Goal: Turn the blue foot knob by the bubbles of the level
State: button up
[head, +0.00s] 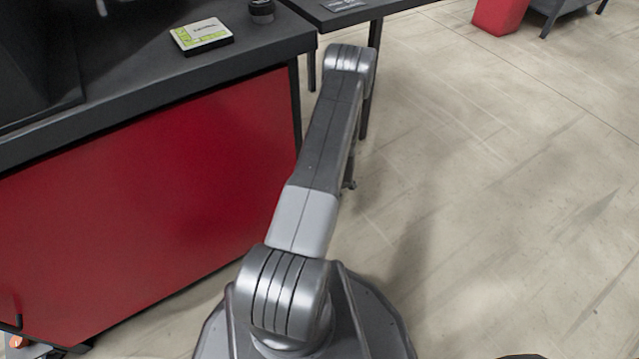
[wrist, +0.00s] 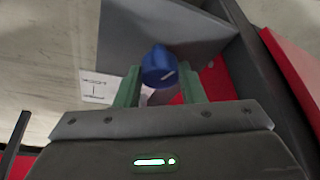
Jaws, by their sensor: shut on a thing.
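The blue foot knob (wrist: 159,62) shows in the wrist view, with a pale line on its face. My gripper (wrist: 158,75) has its two green fingers on either side of the knob's lower part and is shut on it. A pale stem or post shows below the knob, partly hidden by my gripper. In the head view my arm reaches forward past the table corner, and my gripper and the knob are out of sight there. I cannot make out the level or its bubbles in either view.
A white card with a line mark (wrist: 97,87) lies left of my fingers. A grey plate (wrist: 200,35) and a red panel (wrist: 292,55) are close by. A dark table (head: 130,75) carries a yellow-white box (head: 201,36) and a black cylinder (head: 261,11).

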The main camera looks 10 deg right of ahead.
jog(key=shift+m, duration=0.5)
jog(key=o, duration=1)
jog(key=shift+r, duration=0.1)
jog(key=p+v, duration=0.6)
jog(key=v, duration=0.7)
jog(key=shift+s+r, duration=0.25)
jog(key=shift+r, duration=0.1)
jog(key=shift+a+f, duration=0.1)
jog(key=shift+a, duration=0.1)
jog(key=b+x, duration=0.2)
jog(key=x, duration=0.2)
jog(key=b+x, duration=0.2)
jog(key=x, duration=0.3)
jog(key=b+x, duration=0.2)
jog(key=x, duration=0.3)
jog(key=shift+d+f, duration=0.1)
jog(key=shift+d, duration=0.2)
jog(key=shift+w+r+n, duration=0.1)
jog(key=shift+r+n, duration=0.1)
jog(key=shift+n, duration=0.1)
